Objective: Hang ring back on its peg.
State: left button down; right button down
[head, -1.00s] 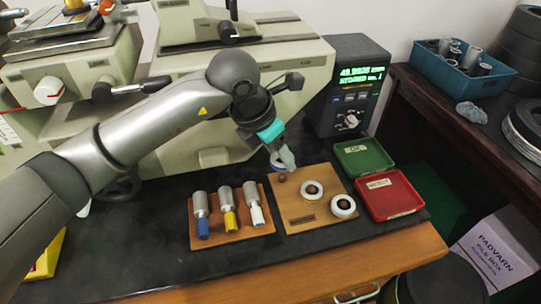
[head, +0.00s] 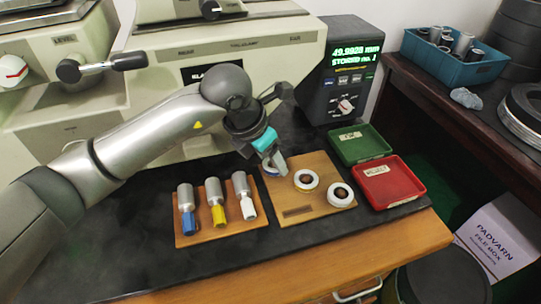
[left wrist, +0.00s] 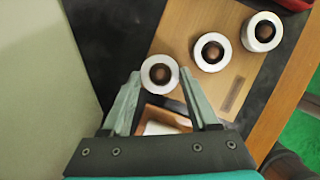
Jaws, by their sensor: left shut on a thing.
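A wooden board (head: 296,212) with pegs lies on the dark bench mat. My right gripper is not in view.
A wooden rack (head: 220,231) with blue, yellow and white tipped plugs stands left of the board. A red tray (head: 388,183) and a green tray (head: 359,144) are to the right. The display box (head: 345,70) and the measuring machine (head: 240,50) stand behind.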

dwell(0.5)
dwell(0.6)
pick_arm(q)
jog(key=shift+f+b, duration=0.35)
jog(key=shift+b, duration=0.25)
dwell(0.7)
jog(key=shift+c, duration=0.3)
grip_release()
notch_tip(320, 180, up, 8)
jog(key=p, duration=0.5)
jog(key=shift+r, duration=0.25)
